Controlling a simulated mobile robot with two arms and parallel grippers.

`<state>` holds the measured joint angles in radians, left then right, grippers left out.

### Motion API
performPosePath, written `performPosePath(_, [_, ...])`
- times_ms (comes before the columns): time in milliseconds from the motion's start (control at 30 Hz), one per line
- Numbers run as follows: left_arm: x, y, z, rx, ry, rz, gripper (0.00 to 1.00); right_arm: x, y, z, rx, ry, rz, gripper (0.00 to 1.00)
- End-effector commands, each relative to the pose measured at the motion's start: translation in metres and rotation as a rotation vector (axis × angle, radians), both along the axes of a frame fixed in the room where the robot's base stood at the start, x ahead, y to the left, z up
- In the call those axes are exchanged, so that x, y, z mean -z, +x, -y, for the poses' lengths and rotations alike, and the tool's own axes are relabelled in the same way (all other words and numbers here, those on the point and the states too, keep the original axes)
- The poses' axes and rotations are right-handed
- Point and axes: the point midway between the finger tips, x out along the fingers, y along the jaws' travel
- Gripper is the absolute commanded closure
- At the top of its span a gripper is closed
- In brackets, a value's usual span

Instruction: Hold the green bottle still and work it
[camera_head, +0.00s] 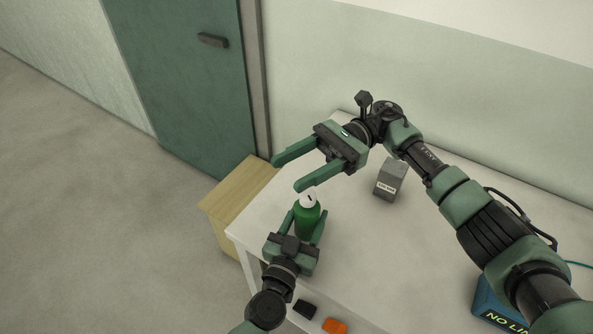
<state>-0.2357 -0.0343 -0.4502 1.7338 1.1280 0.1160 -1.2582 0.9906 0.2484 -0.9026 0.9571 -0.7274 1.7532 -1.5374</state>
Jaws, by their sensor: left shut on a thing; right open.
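The green bottle (306,219) with a white cap (309,199) stands upright on the white table, near its left end. My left gripper (308,226) is shut on the bottle's body, with one finger on each side. My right gripper (288,173) is open and empty. Its fingers point left, above and behind the bottle in the picture, with one fingertip close to the cap. I cannot tell whether that fingertip touches the cap.
A grey labelled box (391,179) stands on the table (361,240) behind the bottle. A blue lettered object (492,305) is at lower right. Small black (304,309) and orange (335,326) things lie at the front. A wooden cabinet (238,196) adjoins the table's left end.

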Motion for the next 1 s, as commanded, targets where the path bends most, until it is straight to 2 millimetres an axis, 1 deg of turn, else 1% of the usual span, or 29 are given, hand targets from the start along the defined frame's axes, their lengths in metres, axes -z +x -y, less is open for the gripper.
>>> performPosePath(133, [0.0,0.0,0.0,-0.001,0.0,0.0,0.96,0.018,-0.001,0.004,0.1,0.024,-0.033,0.47])
performPosePath(267, [0.001,0.0,0.0,-0.001,0.0,-0.001,0.96,0.043,0.0,0.016,0.287,0.05,-0.074,0.47])
performPosePath(367, [0.001,0.0,0.0,0.0,0.0,-0.001,0.96,0.062,0.002,0.033,0.464,0.057,-0.102,0.47])
performPosePath(400, [0.001,0.0,0.0,0.0,0.0,-0.001,0.96,0.068,0.003,0.041,0.535,0.056,-0.108,0.47])
performPosePath(533, [0.0,0.0,0.0,0.0,0.0,-0.001,0.96,0.083,0.003,0.072,0.747,0.041,-0.117,0.47])
performPosePath(600, [0.001,0.0,0.0,0.0,0.0,-0.001,0.96,0.092,-0.002,0.081,0.832,0.03,-0.09,0.47])
performPosePath(700, [0.0,0.0,0.0,0.0,0.0,-0.001,0.96,0.099,-0.007,0.093,0.927,0.015,-0.052,0.47])
performPosePath(833, [0.0,0.0,0.0,0.0,0.0,-0.001,0.96,0.102,-0.012,0.103,1.003,0.001,-0.015,0.47])
performPosePath(933, [0.0,0.0,0.0,0.0,0.0,0.0,0.96,0.103,-0.012,0.105,1.028,-0.003,0.0,0.47])
performPosePath(1000, [0.0,0.0,0.0,0.0,0.0,0.0,0.96,0.103,-0.01,0.101,1.035,-0.003,0.003,0.47])
